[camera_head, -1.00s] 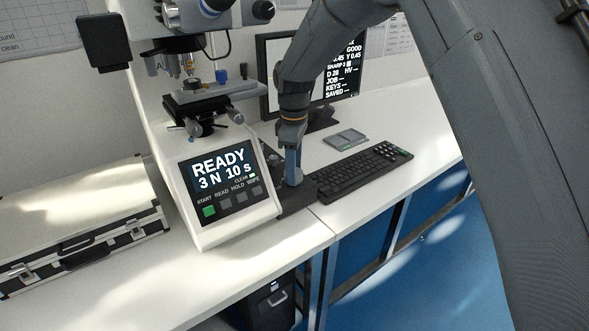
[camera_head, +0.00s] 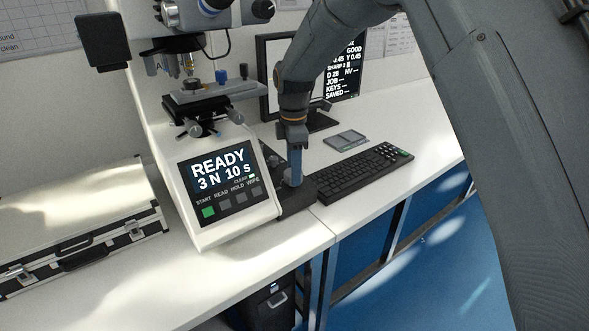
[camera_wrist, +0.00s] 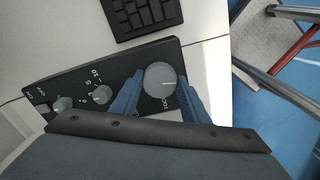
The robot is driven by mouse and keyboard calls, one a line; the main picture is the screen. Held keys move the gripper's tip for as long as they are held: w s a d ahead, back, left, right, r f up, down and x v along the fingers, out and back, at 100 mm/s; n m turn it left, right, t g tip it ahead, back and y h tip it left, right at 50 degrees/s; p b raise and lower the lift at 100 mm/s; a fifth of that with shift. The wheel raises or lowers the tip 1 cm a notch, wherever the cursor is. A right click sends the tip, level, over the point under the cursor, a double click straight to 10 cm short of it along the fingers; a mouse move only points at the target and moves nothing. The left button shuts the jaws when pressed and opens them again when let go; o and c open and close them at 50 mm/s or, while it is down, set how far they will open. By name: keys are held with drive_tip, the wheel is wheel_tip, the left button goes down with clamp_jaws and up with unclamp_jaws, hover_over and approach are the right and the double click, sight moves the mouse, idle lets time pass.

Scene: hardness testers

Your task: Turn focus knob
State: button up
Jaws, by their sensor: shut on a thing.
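The focus knob (camera_wrist: 160,80) is a large grey round knob with a white pointer line, at the right end of a dark control box (camera_wrist: 130,62) in the wrist view. The pointer points right. My gripper (camera_wrist: 160,92) reaches down over it with one blue finger on each side, shut on the knob. In the head view my gripper (camera_head: 292,172) points down at the box beside the tester, and the knob is largely hidden by the fingers. Two smaller knobs, a middle one (camera_wrist: 103,95) and a left one (camera_wrist: 62,104), sit on the same box.
The hardness tester (camera_head: 222,188) shows READY, 3 N, 10 s, left of my gripper. A keyboard (camera_head: 362,172) lies close on the right. A monitor (camera_head: 340,85) stands behind my arm, and a case (camera_head: 80,225) lies at the left. The table's front edge is near.

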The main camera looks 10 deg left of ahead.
drive_tip(key=shift+s, duration=0.1)
drive_tip(key=o, duration=1.1)
drive_tip(key=shift+c, duration=0.2)
drive_tip(key=shift+r, duration=0.15)
wheel_tip(320, 180, up, 8)
drive_tip(key=shift+f+b, duration=0.2)
drive_tip(key=shift+b, duration=0.55)
